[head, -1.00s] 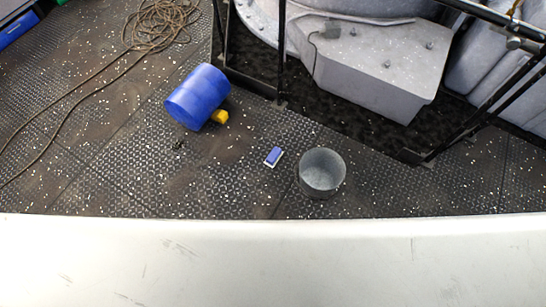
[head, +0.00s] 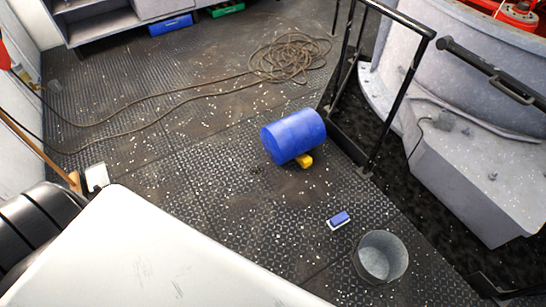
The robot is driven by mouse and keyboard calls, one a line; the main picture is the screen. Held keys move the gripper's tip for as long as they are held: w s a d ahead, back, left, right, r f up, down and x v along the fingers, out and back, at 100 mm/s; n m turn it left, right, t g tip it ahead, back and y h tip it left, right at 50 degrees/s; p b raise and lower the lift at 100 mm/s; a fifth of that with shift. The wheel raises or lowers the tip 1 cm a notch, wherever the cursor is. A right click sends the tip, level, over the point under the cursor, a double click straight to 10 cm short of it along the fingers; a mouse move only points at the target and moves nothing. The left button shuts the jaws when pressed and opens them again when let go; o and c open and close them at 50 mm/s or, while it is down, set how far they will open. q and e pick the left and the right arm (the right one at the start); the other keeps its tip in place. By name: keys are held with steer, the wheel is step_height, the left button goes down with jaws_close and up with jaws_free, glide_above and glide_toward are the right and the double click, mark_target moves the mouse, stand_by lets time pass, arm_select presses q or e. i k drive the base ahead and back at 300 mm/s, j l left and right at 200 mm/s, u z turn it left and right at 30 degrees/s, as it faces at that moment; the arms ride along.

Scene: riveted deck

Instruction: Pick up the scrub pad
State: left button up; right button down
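A small blue-and-white block (head: 340,219), which looks like the scrub pad, lies flat on the dark deck right of centre in the head view. It lies up and left of an open grey metal bucket (head: 380,257), with a gap between them. Its blue side faces up and a white edge shows below it. Nothing covers it. Neither of my grippers shows in the head view.
A blue drum (head: 293,136) lies on its side with a yellow block (head: 304,161) against it. A coiled rope (head: 290,60) trails left across the deck. A black rail frame (head: 347,120) stands on the right. The deck left of the pad is mostly clear.

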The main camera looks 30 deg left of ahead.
mark_target(337, 221)
steer(key=i+j+z, duration=0.4)
steer(key=i+j, duration=0.15)
steer(key=j, duration=0.25)
steer(key=i+j+z, duration=0.2)
steer(key=j, duration=0.2)
